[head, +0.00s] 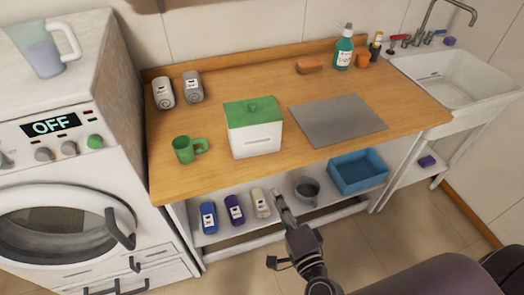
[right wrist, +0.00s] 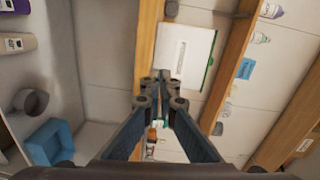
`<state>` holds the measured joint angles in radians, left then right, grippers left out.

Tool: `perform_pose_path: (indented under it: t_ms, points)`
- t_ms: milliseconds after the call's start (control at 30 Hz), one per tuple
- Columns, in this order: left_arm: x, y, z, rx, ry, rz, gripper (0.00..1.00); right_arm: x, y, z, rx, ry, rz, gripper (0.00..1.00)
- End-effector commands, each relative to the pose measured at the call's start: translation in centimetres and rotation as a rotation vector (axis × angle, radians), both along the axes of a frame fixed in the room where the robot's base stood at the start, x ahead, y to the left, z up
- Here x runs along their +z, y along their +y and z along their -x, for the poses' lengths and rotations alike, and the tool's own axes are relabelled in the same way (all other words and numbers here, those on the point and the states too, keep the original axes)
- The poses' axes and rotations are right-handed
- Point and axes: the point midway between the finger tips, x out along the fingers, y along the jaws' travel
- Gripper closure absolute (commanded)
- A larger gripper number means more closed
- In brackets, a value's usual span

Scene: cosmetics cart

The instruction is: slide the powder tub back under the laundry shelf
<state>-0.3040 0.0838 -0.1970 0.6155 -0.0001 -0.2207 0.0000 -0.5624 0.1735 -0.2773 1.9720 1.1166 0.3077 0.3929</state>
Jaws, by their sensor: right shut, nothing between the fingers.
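The powder tub is a white box with a green lid (head: 254,130), upright on the wooden counter, a little behind its front edge. In the right wrist view the tub (right wrist: 190,52) shows sideways beyond my fingers. My right gripper (head: 278,194) is shut and empty, in front of the counter near the lower shelf, apart from the tub. Its closed fingers show in the right wrist view (right wrist: 161,80). A wooden wall shelf (right wrist: 235,65) with bottles on it runs above the tub; only a corner shows in the head view (head: 150,4). My left gripper is not in view.
A green mug (head: 184,149) stands left of the tub and a grey mat (head: 337,120) lies right of it. Two grey-white containers (head: 193,87) stand behind left. Counter behind the tub looks clear. Bottles, a grey mug (head: 306,188) and a blue bin (head: 358,172) are below.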

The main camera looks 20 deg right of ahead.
Motion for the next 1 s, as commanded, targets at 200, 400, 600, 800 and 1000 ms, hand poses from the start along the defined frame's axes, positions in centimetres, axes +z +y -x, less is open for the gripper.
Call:
perform_pose_path:
  t_ms: [200,400,600,800,1000]
  points:
    - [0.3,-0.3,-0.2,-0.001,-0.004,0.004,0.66,3.2,-0.5,-0.5,-0.028,-0.045,-0.094,1.00]
    - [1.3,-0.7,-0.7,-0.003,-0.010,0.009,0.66,3.5,-0.4,-3.1,-0.028,-0.047,-0.092,1.00]
    - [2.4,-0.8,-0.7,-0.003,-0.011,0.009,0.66,3.4,-0.3,-6.9,-0.028,-0.046,-0.091,1.00]
    - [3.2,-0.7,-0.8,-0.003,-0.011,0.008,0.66,3.3,-0.2,-10.6,-0.027,-0.044,-0.089,1.00]
    - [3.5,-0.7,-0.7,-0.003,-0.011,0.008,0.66,3.1,-0.2,-13.0,-0.027,-0.044,-0.088,1.00]
